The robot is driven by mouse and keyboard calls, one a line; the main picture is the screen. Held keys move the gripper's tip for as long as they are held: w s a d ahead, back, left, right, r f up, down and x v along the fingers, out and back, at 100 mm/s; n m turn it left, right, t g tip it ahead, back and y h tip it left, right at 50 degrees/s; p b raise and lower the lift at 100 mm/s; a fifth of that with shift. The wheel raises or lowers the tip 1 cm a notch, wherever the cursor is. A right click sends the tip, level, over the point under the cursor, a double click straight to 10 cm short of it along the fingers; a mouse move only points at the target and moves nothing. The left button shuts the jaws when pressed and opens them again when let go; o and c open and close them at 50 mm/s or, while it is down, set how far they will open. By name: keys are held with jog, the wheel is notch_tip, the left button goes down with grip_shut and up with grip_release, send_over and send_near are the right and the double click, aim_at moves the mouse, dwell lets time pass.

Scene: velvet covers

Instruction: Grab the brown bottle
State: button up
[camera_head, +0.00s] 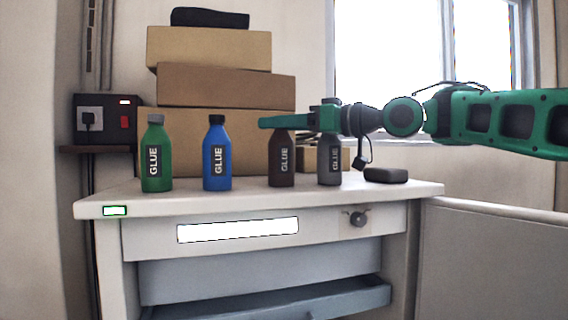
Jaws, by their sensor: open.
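The brown bottle (281,161) stands upright on the white cabinet top, right of the blue bottle, with a label reading GLUE. Its cap and neck are hidden behind my gripper. My gripper (268,122) reaches in from the right at the height of the bottle's top, its fingers pointing left. It is open, seen from the side, and I see nothing held in it. I cannot tell whether the fingers are around the bottle's top or in front of it.
A grey bottle (329,158) stands close right of the brown one, under my gripper. A blue bottle (217,155) and a green bottle (153,157) stand left. A dark object (386,175) lies right. Stacked boxes (225,87) rise behind on the white cabinet (110,198).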

grip_shut()
dwell(0.3)
